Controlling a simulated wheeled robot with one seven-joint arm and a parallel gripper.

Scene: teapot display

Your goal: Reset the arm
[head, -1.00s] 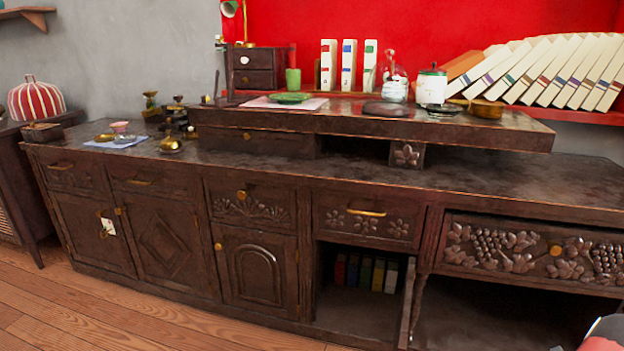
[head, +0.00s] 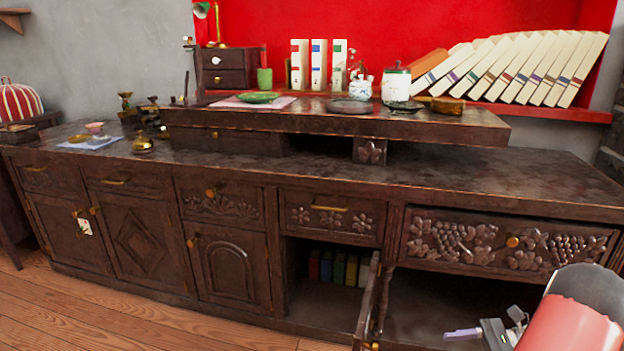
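My gripper (head: 487,330) shows at the bottom right of the head view, at the end of my red and grey arm. It is in front of the open lower compartment on the right side of the dark carved sideboard (head: 330,185). One pale finger points left. I cannot tell whether the gripper is open or shut, and I see nothing held in it. A small white and blue teapot (head: 362,88) stands on the raised shelf (head: 330,120), next to a white jar with a green lid (head: 396,83).
A cabinet door (head: 367,305) stands open, left of my gripper. Small books (head: 338,269) stand in the compartment behind it. A green plate (head: 258,97) and a green cup (head: 264,78) are on the raised shelf. Leaning binders (head: 530,70) line the red shelf. The sideboard's right top is clear.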

